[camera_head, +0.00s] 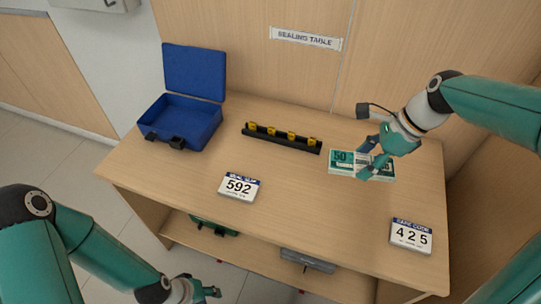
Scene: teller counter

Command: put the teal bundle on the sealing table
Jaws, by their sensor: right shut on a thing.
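The teal bundle (343,158) is a flat stack of teal and white notes marked 50, at the right back of the wooden sealing table (200,174). It looks to be at or just above the table top; I cannot tell if it touches. My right gripper (369,162) comes in from the right and is shut on the bundle, its fingers hiding part of it. My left gripper (212,292) is low at the bottom edge, in front of the table, away from the bundle. Its fingers are too small and cut off to tell their state.
An open blue case (202,122) stands at the back left. A black rack with yellow pieces (282,137) lies at the back middle. Cards reading 592 (239,187) and 425 (411,236) lie nearer the front. The shelf below holds a green item (214,226) and a grey item (308,261).

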